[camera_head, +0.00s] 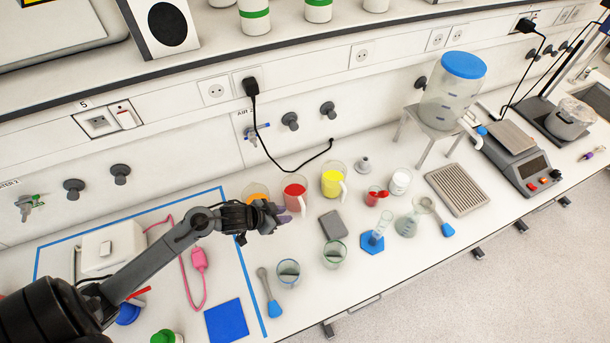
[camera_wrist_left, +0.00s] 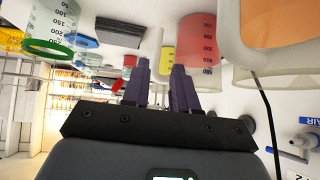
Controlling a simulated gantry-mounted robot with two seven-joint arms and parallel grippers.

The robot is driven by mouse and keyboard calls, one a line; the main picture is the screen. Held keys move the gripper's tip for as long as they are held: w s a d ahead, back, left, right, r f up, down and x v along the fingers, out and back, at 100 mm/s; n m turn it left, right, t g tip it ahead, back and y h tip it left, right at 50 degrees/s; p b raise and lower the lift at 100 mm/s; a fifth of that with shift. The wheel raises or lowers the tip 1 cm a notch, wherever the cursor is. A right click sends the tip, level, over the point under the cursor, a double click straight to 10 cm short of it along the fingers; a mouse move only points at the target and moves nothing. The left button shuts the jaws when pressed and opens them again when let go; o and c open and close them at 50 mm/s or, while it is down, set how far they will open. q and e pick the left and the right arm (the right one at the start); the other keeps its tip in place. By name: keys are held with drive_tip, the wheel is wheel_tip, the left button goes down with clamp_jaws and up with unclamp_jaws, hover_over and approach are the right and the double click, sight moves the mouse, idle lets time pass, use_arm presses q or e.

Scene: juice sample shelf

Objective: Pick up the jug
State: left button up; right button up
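Several jugs stand in a row near the wall: an orange one (camera_head: 257,190), a red one (camera_head: 292,188) and a yellow one (camera_head: 332,183), with pale handles. My left gripper (camera_head: 284,213) is at the near side of the red jug, right of the orange one, and partly hides the orange jug. In the upside-down left wrist view, its purple fingers (camera_wrist_left: 160,82) are apart. The red jug (camera_wrist_left: 197,40) rises close beside and beyond one finger, and the yellow jug (camera_wrist_left: 168,60) shows beyond the gap. My right gripper is out of view.
A dark grey block (camera_head: 333,224), two glass beakers (camera_head: 334,254) (camera_head: 289,274), a blue-based cylinder (camera_head: 374,240) and a flask (camera_head: 410,222) stand to the right and in front. The wall is behind the jugs. A black cable (camera_head: 268,148) hangs above them.

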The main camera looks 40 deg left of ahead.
sight(304, 213)
use_arm(q)
drive_tip(key=x, duration=0.5)
drive_tip(key=shift+s+f, duration=0.15)
drive_tip(key=shift+x, duration=3)
drive_tip(key=shift+d, duration=0.2)
clamp_jaws()
drive_tip(key=shift+w+r, duration=0.2)
drive_tip(key=shift+r, duration=0.05)
